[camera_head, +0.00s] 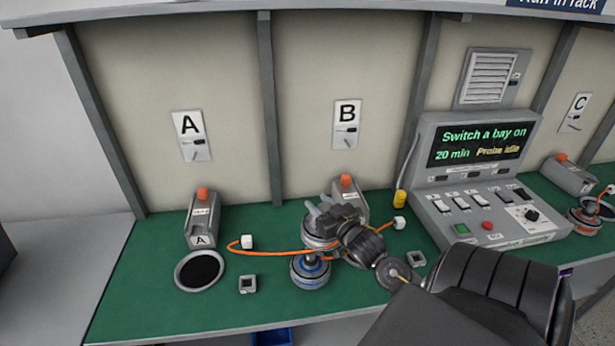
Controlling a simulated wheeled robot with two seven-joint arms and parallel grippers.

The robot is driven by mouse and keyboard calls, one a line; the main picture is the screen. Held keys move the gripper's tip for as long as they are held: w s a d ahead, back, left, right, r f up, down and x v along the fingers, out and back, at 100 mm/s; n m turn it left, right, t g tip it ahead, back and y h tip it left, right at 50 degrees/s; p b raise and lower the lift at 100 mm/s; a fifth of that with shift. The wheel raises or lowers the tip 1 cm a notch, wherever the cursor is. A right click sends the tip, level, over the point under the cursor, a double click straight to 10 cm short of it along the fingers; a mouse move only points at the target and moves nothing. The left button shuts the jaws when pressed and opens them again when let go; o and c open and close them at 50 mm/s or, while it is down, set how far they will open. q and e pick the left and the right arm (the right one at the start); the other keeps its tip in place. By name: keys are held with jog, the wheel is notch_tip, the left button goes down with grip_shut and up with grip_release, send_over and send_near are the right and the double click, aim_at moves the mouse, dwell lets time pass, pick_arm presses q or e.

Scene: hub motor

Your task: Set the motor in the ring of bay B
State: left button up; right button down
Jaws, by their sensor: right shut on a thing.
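My right gripper (322,217) reaches in from the right and is shut on a grey motor with a red band (317,242), whose lower part shows just under the fingers. A second motor with a blue band (310,276) stands upright on the green bench top below it. It partly overlaps the held motor in the picture, so I cannot tell whether they touch. Bay B is marked by its label (346,124) and a grey block with an orange button (347,185). Its ring is hidden behind my gripper and arm. My left gripper is not in view.
Bay A has an empty dark ring (178,272) and a small square socket (247,285). Another socket (416,259) lies right of my gripper. Orange leads end in white plugs (247,242) on both sides. A control console (480,190) stands right; bay C holds a motor (585,219).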

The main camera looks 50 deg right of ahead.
jog(key=s+d+m+g+h+p, duration=0.1)
jog(key=s+d+h+p, duration=0.15)
jog(key=d, duration=0.55)
jog(key=s+d+m+g+h+p, duration=0.15)
jog(key=s+d, duration=0.25)
jog(key=d, duration=0.4)
notch_tip(320, 180, down, 11)
jog(key=b, duration=0.7)
jog(key=shift+a+r+t, duration=0.15)
jog(key=shift+r+t, duration=0.05)
jog(key=shift+t, duration=0.25)
jog(key=shift+s+f+b, duration=0.1)
jog(key=shift+f+b, duration=0.1)
jog(key=shift+b, duration=0.1)
jog(key=shift+a+f, duration=0.1)
jog(key=shift+f, duration=0.45)
jog(key=shift+f+b, duration=0.3)
jog(key=shift+f, duration=0.2)
jog(key=shift+f+b, duration=0.4)
jog(key=shift+f, duration=0.2)
